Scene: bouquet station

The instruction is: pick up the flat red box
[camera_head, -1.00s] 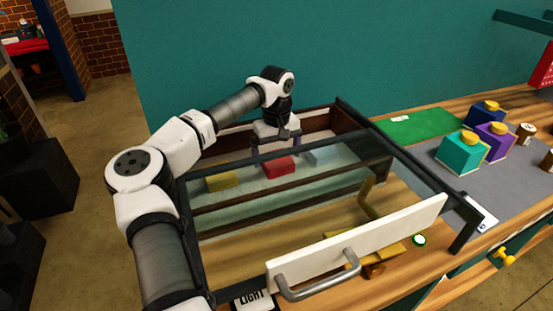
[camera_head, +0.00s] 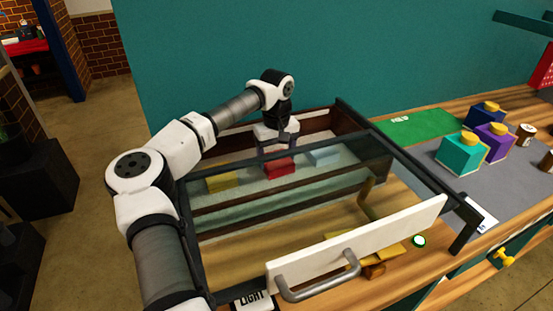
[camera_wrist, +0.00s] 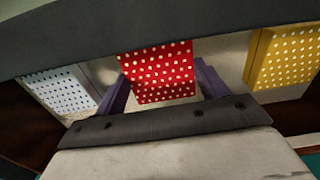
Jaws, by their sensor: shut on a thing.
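The flat red box (camera_head: 279,168) has white dots and sits behind the glass pane of the case, between a yellow box and a pale blue box. My gripper (camera_head: 270,150) reaches down into the back of the case. In the wrist view, the red box (camera_wrist: 157,74) lies between my gripper's two purple fingers (camera_wrist: 160,90), one against each side, and they are shut on it. Its far end is hidden by a dark bar. I cannot tell whether the box is clear of the surface under it.
The yellow box (camera_wrist: 285,60) and the pale blue box (camera_wrist: 60,92) stand close on either side. The glass-fronted case has dark frame rails (camera_head: 290,190) and a white front panel with a handle (camera_head: 318,285). Teal, purple and blue boxes (camera_head: 462,152) stand on a grey mat at right.

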